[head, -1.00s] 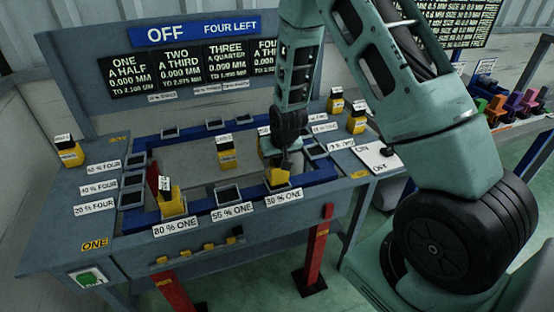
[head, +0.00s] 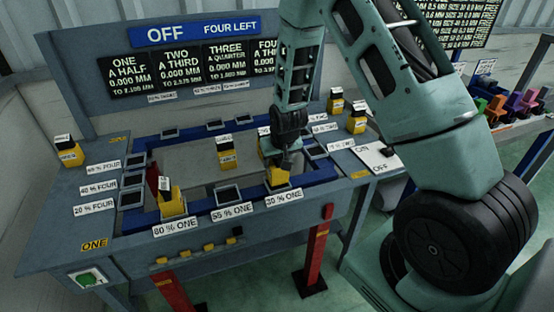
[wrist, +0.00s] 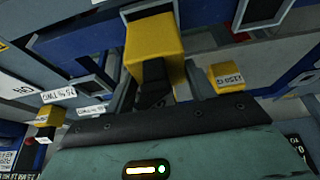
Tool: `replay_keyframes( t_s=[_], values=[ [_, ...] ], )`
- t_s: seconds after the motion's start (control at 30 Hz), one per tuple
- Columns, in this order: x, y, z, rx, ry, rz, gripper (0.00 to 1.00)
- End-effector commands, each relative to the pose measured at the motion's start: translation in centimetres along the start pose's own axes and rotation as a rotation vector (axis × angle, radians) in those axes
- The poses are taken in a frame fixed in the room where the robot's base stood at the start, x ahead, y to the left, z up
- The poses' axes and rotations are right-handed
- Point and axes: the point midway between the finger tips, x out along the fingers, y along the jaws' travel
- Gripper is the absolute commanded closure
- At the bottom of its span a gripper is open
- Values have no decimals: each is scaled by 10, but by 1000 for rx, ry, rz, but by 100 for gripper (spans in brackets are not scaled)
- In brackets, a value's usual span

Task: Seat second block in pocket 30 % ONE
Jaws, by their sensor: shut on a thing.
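My gripper (head: 283,160) is at the front edge of the blue frame, above the label "30 % ONE" (head: 284,196). It is shut on a yellow block (head: 278,177); the wrist view shows the block (wrist: 153,45) between the dark fingers. The block's far end is at the 30 % ONE pocket (wrist: 146,9). How deep it sits is hidden. Another yellow block (head: 172,204) with a white tag stands at the 80 % ONE pocket. The 55 % ONE pocket (head: 228,194) between them looks empty.
More yellow tagged blocks stand in the middle of the frame (head: 227,158), at the left (head: 70,154) and at the right back (head: 356,124). A red upright piece (head: 152,178) is beside the 80 % block. The board (head: 165,34) reads OFF and FOUR LEFT.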

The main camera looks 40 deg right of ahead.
Motion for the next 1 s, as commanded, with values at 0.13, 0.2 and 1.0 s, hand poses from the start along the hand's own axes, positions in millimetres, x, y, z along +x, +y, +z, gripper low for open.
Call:
replay_keyframes(
  t_s=[0.13, 0.2, 1.0],
  values=[
    [0, 0, -1, 0, 3, 0, 91],
    [-1, 0, -1, 0, 3, 0, 91],
    [12, 0, 4, 0, 2, 0, 91]
  ],
)
